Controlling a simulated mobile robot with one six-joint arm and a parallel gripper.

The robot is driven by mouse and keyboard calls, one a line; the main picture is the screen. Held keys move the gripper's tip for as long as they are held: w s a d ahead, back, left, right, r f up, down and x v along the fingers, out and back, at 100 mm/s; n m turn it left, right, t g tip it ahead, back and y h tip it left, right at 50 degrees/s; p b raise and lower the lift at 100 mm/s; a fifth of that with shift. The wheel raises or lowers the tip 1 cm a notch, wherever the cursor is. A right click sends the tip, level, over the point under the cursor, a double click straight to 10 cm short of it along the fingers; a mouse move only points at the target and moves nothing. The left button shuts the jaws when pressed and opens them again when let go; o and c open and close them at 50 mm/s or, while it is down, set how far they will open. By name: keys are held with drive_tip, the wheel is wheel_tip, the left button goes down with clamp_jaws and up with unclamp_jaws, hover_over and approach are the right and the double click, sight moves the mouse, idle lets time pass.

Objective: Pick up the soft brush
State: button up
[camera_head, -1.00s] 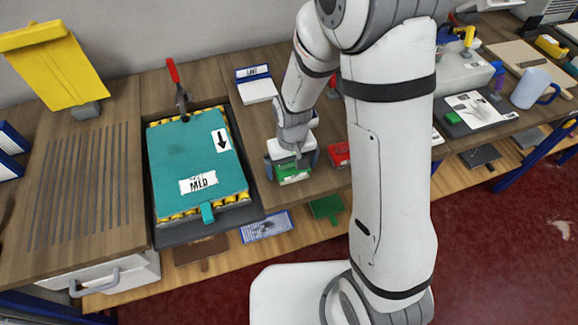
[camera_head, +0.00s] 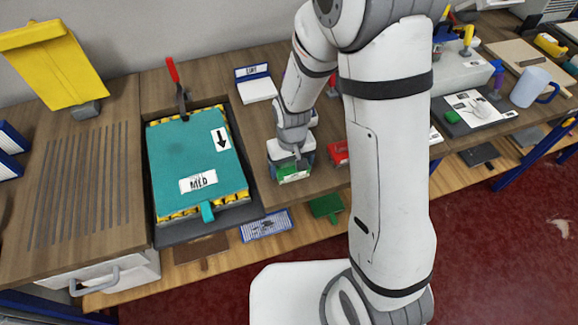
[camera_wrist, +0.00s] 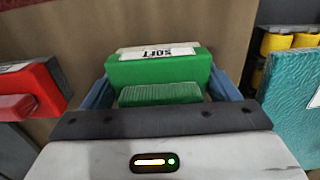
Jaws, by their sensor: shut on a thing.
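The soft brush (camera_wrist: 158,70) is a green block with a white label reading SOFT in the wrist view. It stands on the wooden bench, between the two blue fingers of my gripper (camera_wrist: 165,88). The fingers are shut on its sides. In the head view my gripper (camera_head: 291,164) points down over the green brush (camera_head: 293,174), near the bench's front edge. My gripper hides part of the brush there.
The bench (camera_head: 262,130) behind is partly clear.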

wheel_tip(320, 180, up, 10)
drive_tip(key=shift+r+b, duration=0.1)
drive_tip(key=shift+b, duration=0.3)
drive_tip(key=o, duration=0.6)
drive_tip(key=shift+c, duration=0.2)
drive_tip(key=c, duration=0.3)
